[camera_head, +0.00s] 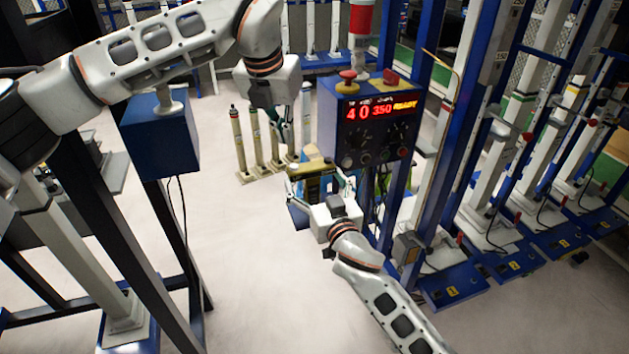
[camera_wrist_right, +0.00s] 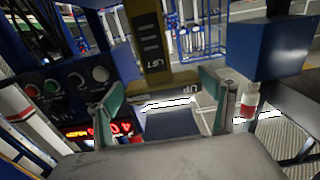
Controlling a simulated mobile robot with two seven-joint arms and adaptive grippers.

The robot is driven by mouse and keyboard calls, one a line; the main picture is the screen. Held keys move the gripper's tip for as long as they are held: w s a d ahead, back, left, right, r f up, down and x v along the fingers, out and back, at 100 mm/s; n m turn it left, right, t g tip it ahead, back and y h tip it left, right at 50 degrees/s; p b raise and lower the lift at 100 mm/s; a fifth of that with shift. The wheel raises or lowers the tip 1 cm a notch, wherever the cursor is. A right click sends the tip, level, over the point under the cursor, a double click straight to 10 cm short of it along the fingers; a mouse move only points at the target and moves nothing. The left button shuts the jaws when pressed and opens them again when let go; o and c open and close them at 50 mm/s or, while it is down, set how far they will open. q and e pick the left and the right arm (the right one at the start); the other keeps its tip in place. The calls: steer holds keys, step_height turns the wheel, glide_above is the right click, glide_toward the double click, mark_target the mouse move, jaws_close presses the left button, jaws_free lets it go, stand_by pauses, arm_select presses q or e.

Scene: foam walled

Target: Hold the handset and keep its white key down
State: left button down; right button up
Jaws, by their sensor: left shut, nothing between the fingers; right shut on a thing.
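The handset (camera_head: 313,168) is a yellow and dark body in front of the control box in the head view. It shows larger in the right wrist view (camera_wrist_right: 152,50), with dark markings and printed lettering. My right gripper (camera_head: 320,180) is shut on the handset, its two green-padded fingers on either side of its lower part in the right wrist view (camera_wrist_right: 166,98). My left gripper (camera_head: 288,146) points down, shut and empty, just above and left of the handset in the head view. The white key cannot be made out, nor whether my left fingertips touch it.
A blue control box (camera_head: 366,118) with a lit red display, knobs and a red button stands right behind the handset. A blue box (camera_head: 159,138) is at left. Several tall posts on blue bases line the right. Pale floor (camera_head: 250,270) is open in front.

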mark_target(292, 167)
stand_by(0.9)
arm_select(q)
steer(key=w+m+t+h, duration=0.1)
steer(key=m, duration=0.3)
steer(key=w+r+m+t+h, duration=0.1)
steer(key=m, duration=0.3)
steer(key=w+d+m+t+h, duration=0.1)
steer(key=m+h, duration=0.1)
steer(key=m, duration=0.2)
steer(key=shift+w+r+m+t, duration=0.15)
steer(key=shift+r+m+t, duration=0.15)
steer(key=shift+f, duration=0.1)
steer(key=shift+f, duration=4.3)
steer(key=shift+f, duration=0.15)
steer(key=shift+f, duration=0.3)
